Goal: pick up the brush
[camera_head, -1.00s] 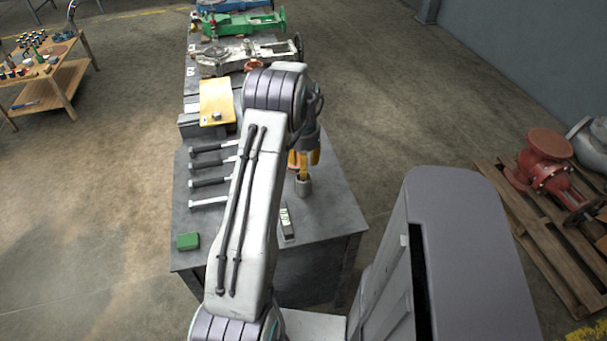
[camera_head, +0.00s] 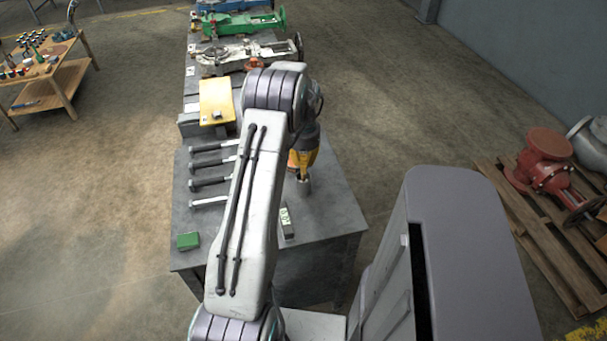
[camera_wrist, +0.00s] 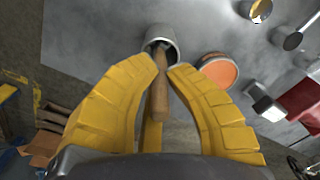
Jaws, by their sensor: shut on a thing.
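The brush shows in the wrist view as a wooden handle (camera_wrist: 159,92) running between my fingers, with its far end at a round grey cup (camera_wrist: 163,38). Its bristles cannot be made out. My gripper (camera_wrist: 164,66) has yellow ribbed fingers closed in on the handle, their tips near the cup's rim. In the head view, my gripper (camera_head: 303,168) points down over the right part of the grey table (camera_head: 335,215), partly hidden by my arm. I cannot tell whether the brush is clear of the cup.
A yellow board (camera_head: 216,102) and valves stand farther back.

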